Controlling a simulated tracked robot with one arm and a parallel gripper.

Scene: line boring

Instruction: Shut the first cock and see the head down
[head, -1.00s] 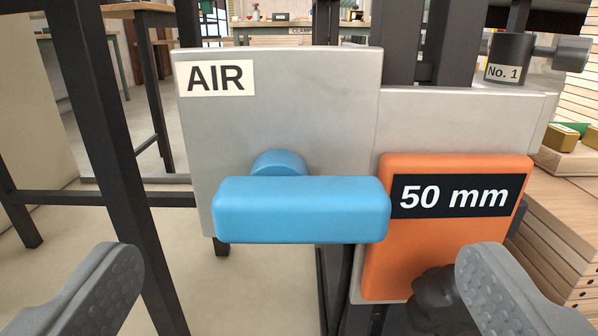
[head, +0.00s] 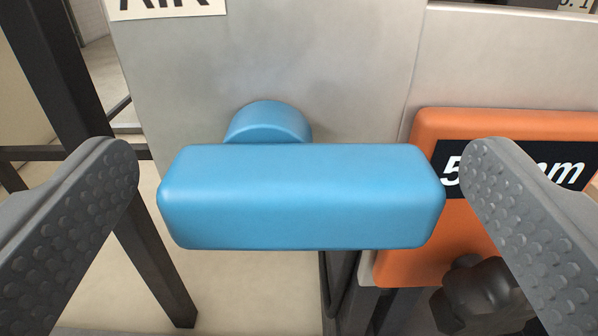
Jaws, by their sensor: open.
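The blue cock handle (head: 300,198) lies level across the middle of the head view, in front of its round blue boss (head: 268,122). The boss sits on a grey plate (head: 330,70) whose AIR label (head: 165,6) is cut by the top edge. My gripper (head: 300,185) is open, one finger at each end of the handle. A gap shows between the left finger and the handle. The right finger is close to the handle's right end, and I see no contact. The boring head itself I cannot identify in this view.
An orange block (head: 410,240) with a dark 50 mm label, partly hidden by my right finger, stands right of the handle. A black knob (head: 485,295) is below it. Dark frame posts (head: 60,80) stand at the left. Floor shows below the plate.

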